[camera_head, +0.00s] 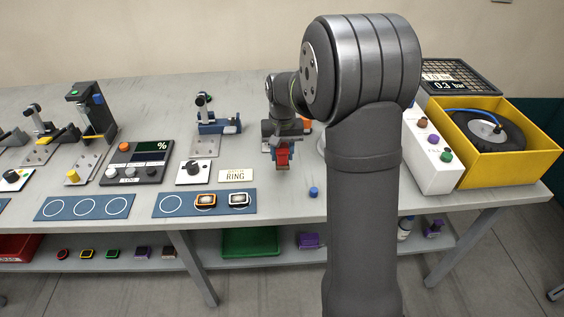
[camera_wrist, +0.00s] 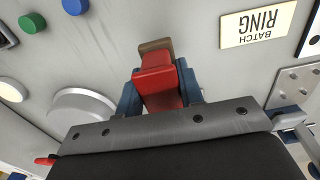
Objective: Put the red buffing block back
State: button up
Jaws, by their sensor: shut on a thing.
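The red buffing block (camera_head: 282,156) is held in my gripper (camera_head: 280,149) above the grey bench, left of my arm's thick column. In the wrist view the red block (camera_wrist: 158,84) sits between the blue fingers of my gripper (camera_wrist: 160,90), which are shut on it. A brown face (camera_wrist: 155,46) shows at the block's far end. The block appears to be above the bench top; its exact height is unclear.
A "BATCH RING" label (camera_head: 236,175) and a blue mat (camera_head: 184,211) with rings lie to the left. A small blue button (camera_head: 314,192) is near the front edge. A white box (camera_head: 432,150) with buttons and a yellow crate (camera_head: 514,170) holding a tyre stand right.

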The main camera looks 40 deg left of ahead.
aim_at(282, 163)
jog(key=shift+f, duration=1.95)
jog(key=shift+f, duration=0.15)
jog(key=o, duration=0.9)
notch_tip(282, 163, up, 12)
jog(key=shift+r, duration=0.15)
jog(key=shift+f, duration=4.3)
jog(key=shift+f, duration=0.1)
